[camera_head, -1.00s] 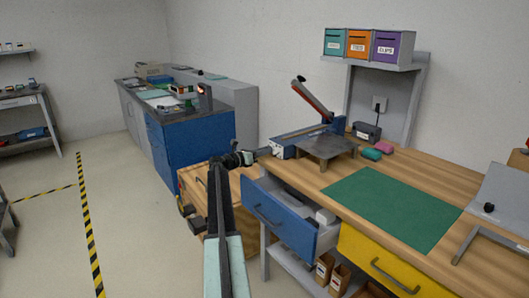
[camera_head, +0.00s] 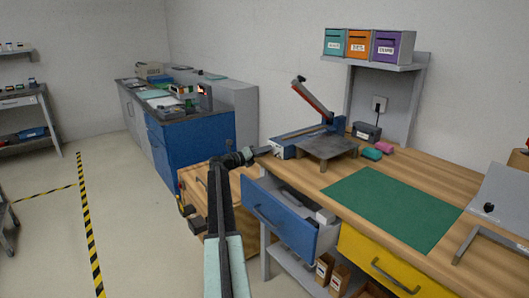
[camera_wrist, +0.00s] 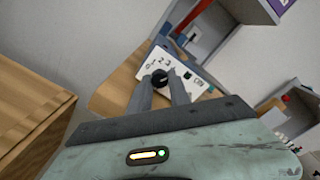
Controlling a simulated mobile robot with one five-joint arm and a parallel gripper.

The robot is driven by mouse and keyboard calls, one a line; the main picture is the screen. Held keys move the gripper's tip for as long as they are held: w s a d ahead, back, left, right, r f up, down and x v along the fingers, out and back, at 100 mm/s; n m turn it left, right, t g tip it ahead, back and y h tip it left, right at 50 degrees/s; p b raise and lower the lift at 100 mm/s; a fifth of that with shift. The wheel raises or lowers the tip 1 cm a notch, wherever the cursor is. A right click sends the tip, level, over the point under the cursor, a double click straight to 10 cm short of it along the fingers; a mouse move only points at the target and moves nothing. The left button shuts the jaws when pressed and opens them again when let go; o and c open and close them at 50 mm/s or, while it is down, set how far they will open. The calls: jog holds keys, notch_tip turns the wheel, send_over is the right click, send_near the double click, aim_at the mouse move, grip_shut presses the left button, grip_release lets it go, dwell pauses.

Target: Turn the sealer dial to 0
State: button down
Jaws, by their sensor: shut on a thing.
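The sealer (camera_head: 308,133) stands at the left end of the wooden workbench in the head view, with its long arm raised. Its white front panel (camera_wrist: 188,73) shows in the wrist view, tilted, with printed numbers beside a round black dial (camera_wrist: 159,76). My gripper (camera_wrist: 164,83) is shut on the dial, one finger on each side. The dial's pointer and exact setting cannot be read. In the head view my gripper (camera_head: 265,150) reaches the sealer's front left end, and the dial is too small to tell there.
An open blue drawer (camera_head: 280,222) sticks out below the sealer, close to my arm. A grey platform (camera_head: 326,147) stands beside the sealer. A green mat (camera_head: 392,208) lies on the bench. A wooden cart (camera_head: 196,185) stands behind my arm. Floor at the left is free.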

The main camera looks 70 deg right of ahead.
jog(key=n, duration=0.7)
jog(key=shift+r, duration=0.1)
jog(key=n, duration=0.6)
jog(key=shift+n, duration=0.4)
jog(key=n, duration=0.4)
jog(key=shift+n, duration=2.7)
jog(key=c, duration=1.2)
grip_release()
